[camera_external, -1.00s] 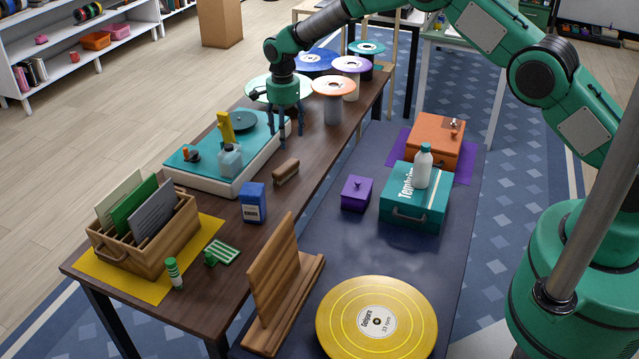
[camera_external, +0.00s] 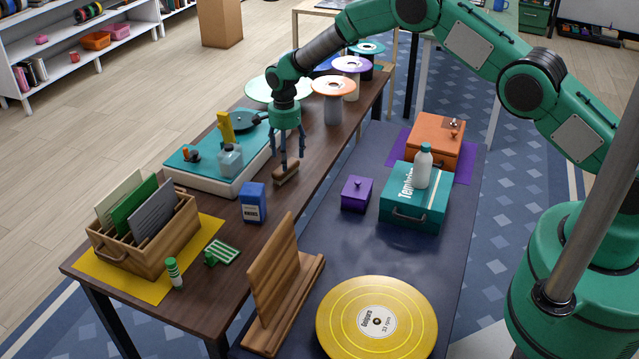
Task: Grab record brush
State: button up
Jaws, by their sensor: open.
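The record brush looks to be the small brown block (camera_external: 285,174) lying on the dark wooden table, right of the turquoise turntable (camera_external: 205,177). My gripper (camera_external: 289,164) points down over this brush, its fingers open. The fingertips are at or just above the brush's upper part. I cannot tell whether they touch it. The fingers cover part of the brush.
Records on stands, including an orange one (camera_external: 333,86), are behind. A purple box (camera_external: 356,194) is to the right.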

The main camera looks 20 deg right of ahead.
jog(key=shift+f, duration=0.15)
jog(key=shift+d+f, duration=0.1)
jog(key=shift+f, duration=2.45)
jog(key=shift+c, duration=0.5)
jog(key=c, duration=1.2)
